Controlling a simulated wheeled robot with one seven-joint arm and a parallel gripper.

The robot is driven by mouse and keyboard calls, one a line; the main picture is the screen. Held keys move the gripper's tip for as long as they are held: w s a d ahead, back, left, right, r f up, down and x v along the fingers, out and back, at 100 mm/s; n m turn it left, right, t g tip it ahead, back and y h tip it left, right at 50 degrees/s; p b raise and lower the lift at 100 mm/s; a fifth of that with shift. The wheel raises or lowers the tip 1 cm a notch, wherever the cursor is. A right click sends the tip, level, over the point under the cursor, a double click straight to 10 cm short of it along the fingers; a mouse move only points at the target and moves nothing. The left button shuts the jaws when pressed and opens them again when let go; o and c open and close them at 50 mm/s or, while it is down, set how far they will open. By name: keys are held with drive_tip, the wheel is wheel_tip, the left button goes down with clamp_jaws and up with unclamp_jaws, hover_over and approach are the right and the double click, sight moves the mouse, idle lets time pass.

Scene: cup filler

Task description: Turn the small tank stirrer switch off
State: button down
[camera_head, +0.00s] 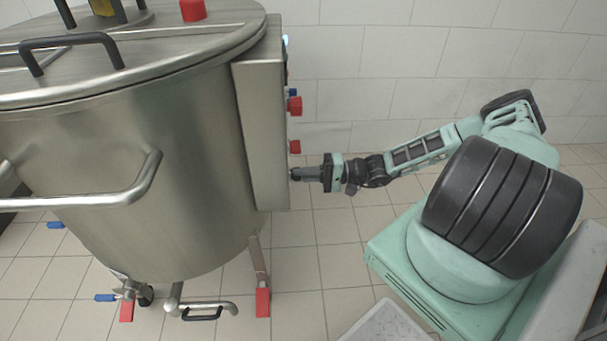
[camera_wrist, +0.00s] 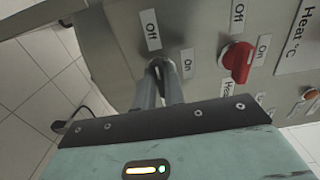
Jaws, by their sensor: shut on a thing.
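The steel tank (camera_head: 190,180) fills the left of the head view, with a control box (camera_head: 263,130) on its right side. My gripper (camera_head: 293,174) reaches in from the right, at the lower part of the box's panel. In the wrist view, my gripper (camera_wrist: 162,72) is shut on a dark switch knob (camera_wrist: 157,67). The fingers hide much of it. An "Off" label (camera_wrist: 150,28) is above the knob and an "On" label (camera_wrist: 187,65) is to its right. The knob's exact angle is hard to tell. No stirrer label is readable beside it.
A red knob (camera_wrist: 238,62) with its own Off and On labels is to the right on the panel (camera_wrist: 200,25). Red and blue knobs (camera_head: 294,105) stick out higher on the box. Tiled floor (camera_head: 340,260) is clear below my arm; a tiled wall (camera_head: 400,60) is behind.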

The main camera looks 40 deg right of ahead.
drive_tip(key=shift+f, duration=0.1)
drive_tip(key=c, duration=1.5)
unclamp_jaws()
drive_tip(key=v, duration=1.7)
drive_tip(key=shift+s+d+p, duration=0.2)
drive_tip(key=shift+s+p, duration=0.05)
drive_tip(key=shift+p, duration=0.15)
